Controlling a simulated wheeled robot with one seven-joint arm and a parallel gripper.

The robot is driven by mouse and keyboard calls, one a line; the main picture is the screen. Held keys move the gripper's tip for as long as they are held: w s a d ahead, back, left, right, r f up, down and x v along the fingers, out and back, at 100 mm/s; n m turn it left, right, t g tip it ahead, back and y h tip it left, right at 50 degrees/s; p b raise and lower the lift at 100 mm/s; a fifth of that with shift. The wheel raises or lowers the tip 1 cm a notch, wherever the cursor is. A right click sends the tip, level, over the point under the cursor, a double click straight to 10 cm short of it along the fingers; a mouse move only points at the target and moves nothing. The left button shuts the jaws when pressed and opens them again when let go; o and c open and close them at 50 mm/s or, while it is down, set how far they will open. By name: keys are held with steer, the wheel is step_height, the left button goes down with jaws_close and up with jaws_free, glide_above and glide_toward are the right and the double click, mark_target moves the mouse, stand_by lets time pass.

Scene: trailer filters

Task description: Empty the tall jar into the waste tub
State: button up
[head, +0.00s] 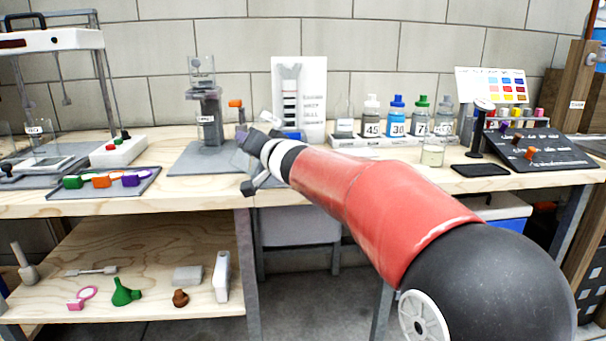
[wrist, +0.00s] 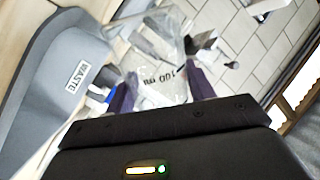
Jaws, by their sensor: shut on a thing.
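My gripper (wrist: 163,90) is shut on a clear, see-through jar with black print (wrist: 160,60), held between its two dark fingers in the wrist view. I cannot tell what is in the jar. The grey waste tub (wrist: 48,85), with a white WASTE label, is at the left of the wrist view, beside the jar. In the head view my gripper (head: 252,160) is above the front of the bench, left of centre. The jar is hard to make out there.
The wooden bench (head: 200,195) carries a tray with coloured pieces (head: 105,182) at left. A dark stand with a clear vessel (head: 209,110) is at the back. Several bottles (head: 397,118) stand right of centre. A small beaker (head: 432,155) and a dark sloping board (head: 530,150) are farther right.

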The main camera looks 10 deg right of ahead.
steer(key=shift+a+n, duration=0.1)
steer(key=shift+n, duration=0.4)
steer(key=n+b, duration=0.1)
steer(key=a+n+b, duration=0.1)
steer(key=shift+s+r+n+t, duration=0.3)
steer(key=shift+r, duration=0.05)
steer(key=f+n+b, duration=0.1)
steer(key=b, duration=0.1)
steer(key=shift+s+a+n+b, duration=0.1)
steer(key=shift+a+n+b, duration=0.05)
steer(key=shift+n+b, duration=0.2)
steer(key=shift+s+a+r+n, duration=0.15)
steer(key=shift+r+n, duration=0.35)
steer(key=shift+n, duration=0.35)
steer(key=shift+r, duration=0.45)
step_height(320, 180, up, 5)
steer(key=p, duration=0.5)
steer(key=shift+f, duration=0.3)
